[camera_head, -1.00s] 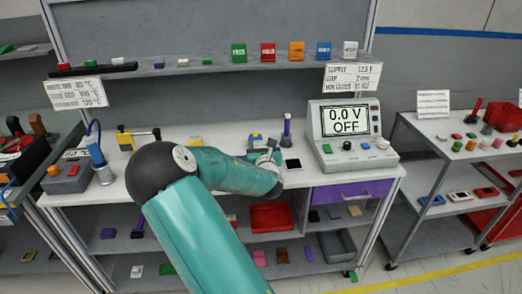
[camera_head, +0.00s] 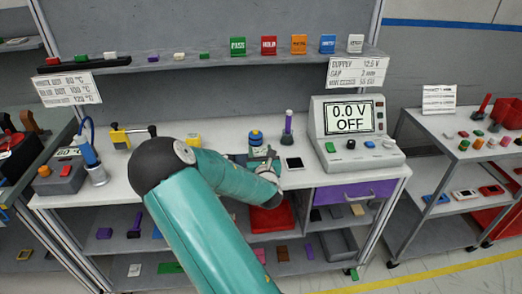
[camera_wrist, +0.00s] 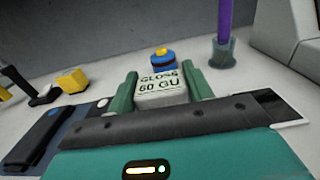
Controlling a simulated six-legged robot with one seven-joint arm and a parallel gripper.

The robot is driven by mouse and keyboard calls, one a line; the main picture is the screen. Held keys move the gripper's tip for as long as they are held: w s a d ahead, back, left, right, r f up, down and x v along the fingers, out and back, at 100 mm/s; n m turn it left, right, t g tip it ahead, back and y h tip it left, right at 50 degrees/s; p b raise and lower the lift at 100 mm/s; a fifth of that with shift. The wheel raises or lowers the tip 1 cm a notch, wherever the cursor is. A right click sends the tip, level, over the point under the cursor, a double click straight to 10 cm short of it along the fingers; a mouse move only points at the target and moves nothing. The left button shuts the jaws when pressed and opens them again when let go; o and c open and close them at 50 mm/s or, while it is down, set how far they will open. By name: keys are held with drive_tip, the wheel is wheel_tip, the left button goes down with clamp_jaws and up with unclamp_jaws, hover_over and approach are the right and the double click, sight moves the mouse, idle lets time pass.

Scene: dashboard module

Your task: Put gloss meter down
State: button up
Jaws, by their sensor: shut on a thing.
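The gloss meter (camera_wrist: 160,100) is a pale grey block with dark lettering reading "GLOSS 60 GU". In the wrist view it sits between the two green fingers of my gripper (camera_wrist: 161,82), which is shut on it. In the head view my gripper (camera_head: 263,163) is low at the front part of the white bench top (camera_head: 222,142). The meter is mostly hidden there by my wrist. I cannot tell whether its underside touches the bench.
A blue and yellow round object (camera_wrist: 162,58) stands just behind the meter. A purple rod on a grey base (camera_wrist: 223,40) stands to the right, near a dark-screened flat device (camera_head: 294,163). The power supply (camera_head: 350,135) is further right. A yellow block (camera_wrist: 71,80) lies left.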

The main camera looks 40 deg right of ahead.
drive_tip(key=shift+a+f, duration=0.1)
drive_tip(key=shift+f, duration=0.05)
drive_tip(key=o, duration=1.2)
drive_tip(key=shift+c, duration=0.2)
drive_tip(key=v, duration=1.2)
drive_tip(key=shift+w, duration=0.1)
